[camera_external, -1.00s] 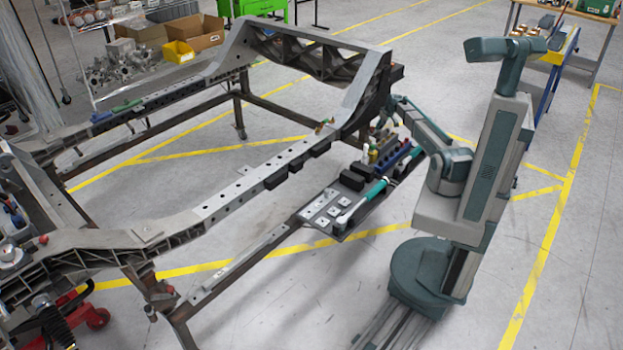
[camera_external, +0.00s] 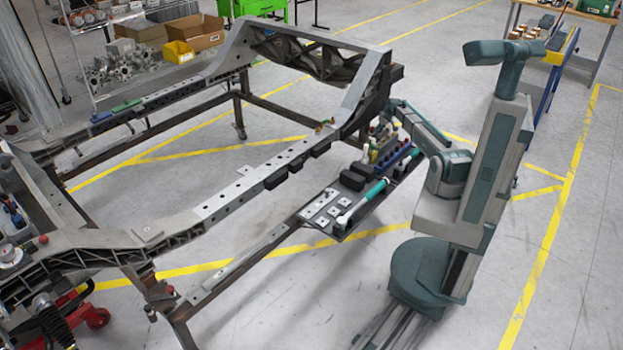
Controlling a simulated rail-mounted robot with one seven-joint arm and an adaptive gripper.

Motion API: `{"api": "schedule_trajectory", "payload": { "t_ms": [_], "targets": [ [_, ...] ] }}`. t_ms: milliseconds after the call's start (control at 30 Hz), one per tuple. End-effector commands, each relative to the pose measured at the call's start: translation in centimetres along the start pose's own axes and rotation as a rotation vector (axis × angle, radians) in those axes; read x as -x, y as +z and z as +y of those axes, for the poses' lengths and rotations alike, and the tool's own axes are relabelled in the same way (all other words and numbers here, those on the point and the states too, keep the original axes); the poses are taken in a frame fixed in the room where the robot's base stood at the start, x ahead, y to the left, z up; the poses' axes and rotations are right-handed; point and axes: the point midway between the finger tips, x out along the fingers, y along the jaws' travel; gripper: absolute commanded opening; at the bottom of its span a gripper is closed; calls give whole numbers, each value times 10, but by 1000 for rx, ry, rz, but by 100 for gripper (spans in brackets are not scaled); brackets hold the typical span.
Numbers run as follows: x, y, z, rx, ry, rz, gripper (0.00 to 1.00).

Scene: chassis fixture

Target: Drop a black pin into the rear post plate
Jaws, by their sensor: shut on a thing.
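My gripper (camera_external: 381,127) is small in the external view, at the end of my forearm, beside the raised right end of the chassis frame (camera_external: 362,88) and above the far end of the tool tray. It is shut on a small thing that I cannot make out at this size. No black pin can be told apart for sure. The rear post plate cannot be clearly identified either.
The tray (camera_external: 345,235) carries pale plates (camera_external: 319,205), black blocks (camera_external: 352,180), a teal-handled tool (camera_external: 375,190), a blue holder (camera_external: 397,160) and small bottles. The chassis rail (camera_external: 235,195) runs along its left. Open floor (camera_external: 300,290) lies in front.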

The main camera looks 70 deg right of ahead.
Motion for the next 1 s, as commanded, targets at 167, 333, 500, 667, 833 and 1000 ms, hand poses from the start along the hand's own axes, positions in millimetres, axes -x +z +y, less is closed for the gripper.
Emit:
{"api": "schedule_trajectory", "payload": {
  "t_ms": [167,333,500,667,833,1000],
  "targets": [
    [-4,-1,-1,-2,-2,5,0],
    [-4,0,0,-2,-1,5,44],
    [-4,0,0,-2,0,5,58],
    [-4,0,0,-2,0,5,58],
    [-4,0,0,-2,1,5,52],
    [-4,0,1,-2,1,4,52]
  ]
}}
